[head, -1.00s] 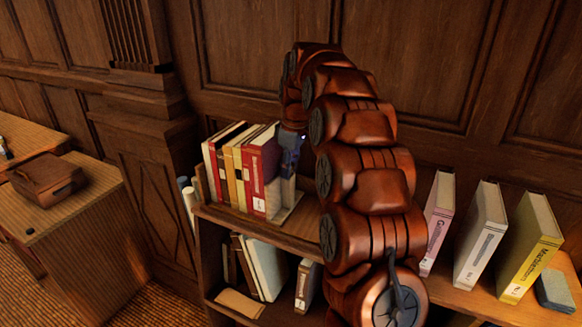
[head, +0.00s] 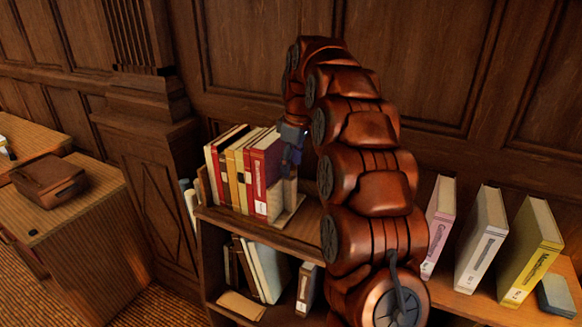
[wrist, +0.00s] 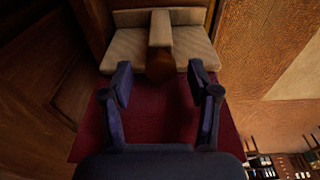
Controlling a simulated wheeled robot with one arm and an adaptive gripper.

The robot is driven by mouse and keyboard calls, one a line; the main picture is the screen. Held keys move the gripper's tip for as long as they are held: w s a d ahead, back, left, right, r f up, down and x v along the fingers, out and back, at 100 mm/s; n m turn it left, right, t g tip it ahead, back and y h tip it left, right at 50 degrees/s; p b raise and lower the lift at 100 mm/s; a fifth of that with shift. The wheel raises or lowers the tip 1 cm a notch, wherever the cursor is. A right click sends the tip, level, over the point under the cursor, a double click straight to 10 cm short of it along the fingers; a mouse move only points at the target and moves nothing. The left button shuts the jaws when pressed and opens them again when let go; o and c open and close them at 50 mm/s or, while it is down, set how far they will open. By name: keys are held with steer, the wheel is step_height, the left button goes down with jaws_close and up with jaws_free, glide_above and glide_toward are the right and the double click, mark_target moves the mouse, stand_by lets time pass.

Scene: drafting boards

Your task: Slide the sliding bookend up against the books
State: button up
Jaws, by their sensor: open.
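The sliding bookend (head: 287,195) is pale beige with an upright fin and stands on the shelf top, right beside the row of upright books (head: 240,170). The nearest book is dark red. I cannot tell whether the bookend touches it. My gripper (head: 292,158) is open and empty, just above the bookend. In the wrist view the gripper (wrist: 160,82) has its two fingers apart, with the bookend's fin (wrist: 160,30) ahead between them, not gripped. The red book cover (wrist: 160,120) fills the space behind the fingers.
My arm hides the middle of the shelf top. Several binders (head: 485,240) stand spaced apart on the shelf at right, with a blue-grey block (head: 556,294). More books (head: 262,270) stand on the lower shelf. A desk with a brown leather case (head: 48,182) is at left.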

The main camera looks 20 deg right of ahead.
steer(key=shift+s+d+r+p, duration=0.15)
steer(key=shift+r+p, duration=0.3)
steer(key=shift+r, duration=0.8)
steer(key=shift+s+r+p, duration=0.1)
steer(key=shift+r+p, duration=0.4)
steer(key=shift+r, duration=0.8)
steer(key=shift+s+d+r+p, duration=0.15)
steer(key=shift+r+p, duration=0.3)
steer(key=shift+r, duration=0.8)
steer(key=s+a+m+g, duration=0.1)
steer(key=s+a+m, duration=0.1)
steer(key=s+a, duration=0.65)
steer(key=s+a+f+m, duration=0.1)
steer(key=s+f, duration=0.3)
steer(key=s, duration=0.7)
steer(key=s+a+f+m+g, duration=0.1)
steer(key=s+a+f+m, duration=0.1)
steer(key=s, duration=0.9)
steer(key=s+a+f+m+g, duration=0.1)
steer(key=s+a+f+m, duration=0.1)
steer(key=s+f, duration=0.5)
steer(key=s, duration=0.4)
steer(key=shift+s+a+m+h, duration=0.2)
steer(key=shift+s+m+h, duration=0.15)
steer(key=shift+m+h, duration=0.05)
